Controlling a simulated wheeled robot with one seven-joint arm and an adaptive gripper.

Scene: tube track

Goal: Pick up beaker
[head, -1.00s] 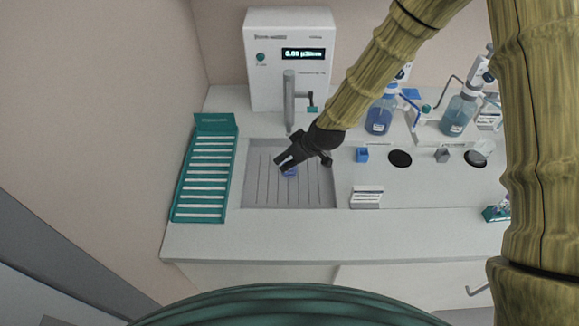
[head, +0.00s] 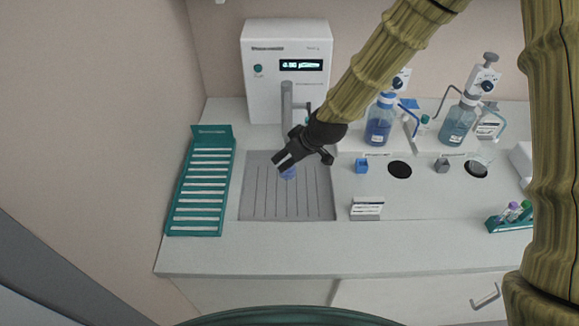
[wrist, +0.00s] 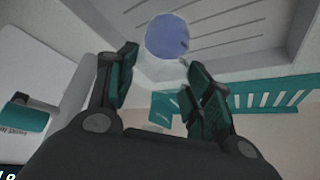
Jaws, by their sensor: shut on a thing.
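In the wrist view the two teal-padded fingers (wrist: 160,82) stand on either side. The beaker's clear walls are hard to make out, and I cannot tell exactly how high it is above the tray.
The grooved sink tray (head: 250,212) lies below. A white dispenser with a display (head: 262,90) and grey spout (head: 287,105) stands behind. A teal rack (head: 183,222) is left. Dispenser bottles (head: 379,130) and a small label stand (head: 367,209) are right. The front counter is clear.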

